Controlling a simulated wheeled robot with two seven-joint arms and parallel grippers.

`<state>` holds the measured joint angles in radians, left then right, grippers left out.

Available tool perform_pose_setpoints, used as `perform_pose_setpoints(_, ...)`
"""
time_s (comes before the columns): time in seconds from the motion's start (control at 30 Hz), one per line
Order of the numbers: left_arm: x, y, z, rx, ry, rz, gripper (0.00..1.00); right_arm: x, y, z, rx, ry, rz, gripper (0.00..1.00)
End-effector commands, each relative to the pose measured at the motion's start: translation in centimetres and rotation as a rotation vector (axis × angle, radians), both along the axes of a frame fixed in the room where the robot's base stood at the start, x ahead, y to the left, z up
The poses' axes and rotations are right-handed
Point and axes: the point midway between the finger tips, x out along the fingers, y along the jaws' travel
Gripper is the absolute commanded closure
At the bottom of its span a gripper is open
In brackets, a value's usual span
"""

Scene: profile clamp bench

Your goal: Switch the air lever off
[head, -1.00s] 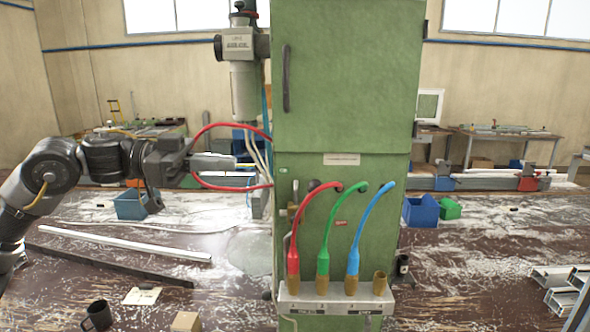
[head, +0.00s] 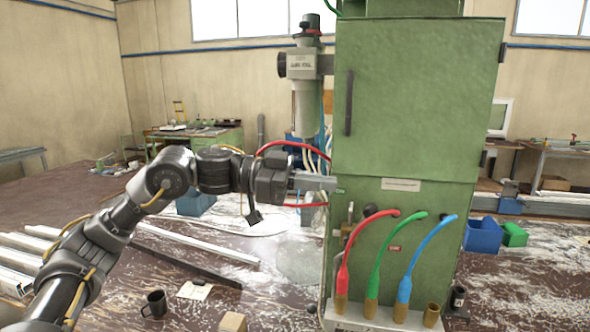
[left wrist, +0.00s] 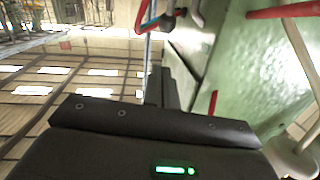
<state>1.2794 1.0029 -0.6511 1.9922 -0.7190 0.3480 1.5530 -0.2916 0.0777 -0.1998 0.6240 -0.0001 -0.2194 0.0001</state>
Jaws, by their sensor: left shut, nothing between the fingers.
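The air lever (head: 350,213) is a small, thin upright handle on a brass valve, at the left of the green cabinet's lower front, beside a round black knob (head: 370,210). Which way it is set is too small to tell. My left gripper (head: 333,183) is shut and empty. Its tips are at the cabinet's left edge in the head view, a little above and left of the lever; I see no clear contact. In the left wrist view my dark gripper (left wrist: 165,90) points along the green cabinet face; I cannot make out the lever there. My right gripper is not in view.
A red hose loop (head: 290,146) passes around behind my left gripper. Red, green (head: 385,250) and blue (head: 425,255) hoses stand in a holder below the lever. A mug (head: 155,304) and profiles lie on the bench.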

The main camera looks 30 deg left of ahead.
Motion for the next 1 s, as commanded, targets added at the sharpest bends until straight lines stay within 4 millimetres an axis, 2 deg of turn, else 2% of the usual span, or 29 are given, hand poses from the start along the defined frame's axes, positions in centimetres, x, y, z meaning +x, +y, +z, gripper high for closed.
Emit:
perform_pose_setpoints(0.03, 0.3, -1.1, 0.4, -0.001, 0.001, -0.005, 1.00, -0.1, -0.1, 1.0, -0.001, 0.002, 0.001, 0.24)
perform_pose_setpoints(0.13, 0.9, -2.8, 0.2, 0.000, 0.000, -0.004, 1.00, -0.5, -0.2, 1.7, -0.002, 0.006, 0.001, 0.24)
perform_pose_setpoints(0.3, 1.7, -4.0, -2.0, -0.001, 0.002, -0.001, 1.00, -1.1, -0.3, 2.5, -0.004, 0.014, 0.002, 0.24)
perform_pose_setpoints(0.57, 2.1, -4.7, -3.1, -0.001, -0.001, 0.000, 1.00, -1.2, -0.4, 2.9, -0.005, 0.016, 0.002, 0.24)
perform_pose_setpoints(0.87, 2.1, -4.7, -3.2, -0.001, -0.001, 0.000, 1.00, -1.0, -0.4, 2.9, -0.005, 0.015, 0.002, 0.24)
perform_pose_setpoints(1.0, 2.3, -5.7, -2.9, -0.002, 0.002, -0.004, 1.00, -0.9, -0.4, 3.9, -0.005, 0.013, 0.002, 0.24)
